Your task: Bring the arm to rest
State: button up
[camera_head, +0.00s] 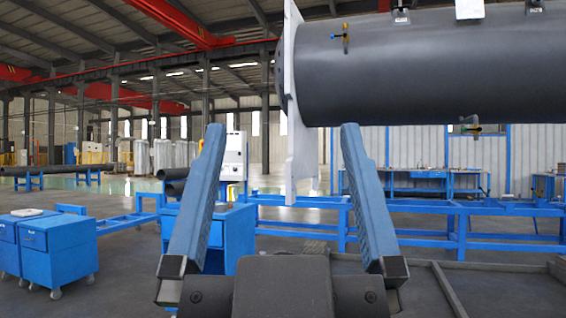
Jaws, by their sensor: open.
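My gripper (282,140) shows in the head view at the lower middle. Its two long blue fingers point up and stand wide apart, with nothing between them but background. The large dark grey cylindrical shell (420,70) lies horizontally at the upper right. A pale flange plate (300,100) stands upright at the shell's left end. The flange's lower part shows between my fingers, and the shell appears above the right finger. I cannot tell how far the fingers are from the flange. No contact is visible.
Small brass and dark fittings (345,38) sit on the shell. A blue steel frame (500,208) runs below it. Blue wheeled cabinets (58,250) stand at the left, and another blue cabinet (240,235) stands behind my gripper. Open floor (130,265) lies between them.

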notch_tip(320, 180, up, 33)
jog(key=p, duration=3.3)
jog(key=shift+r+p, duration=0.2)
jog(key=shift+p, duration=0.1)
jog(key=shift+w, duration=0.1)
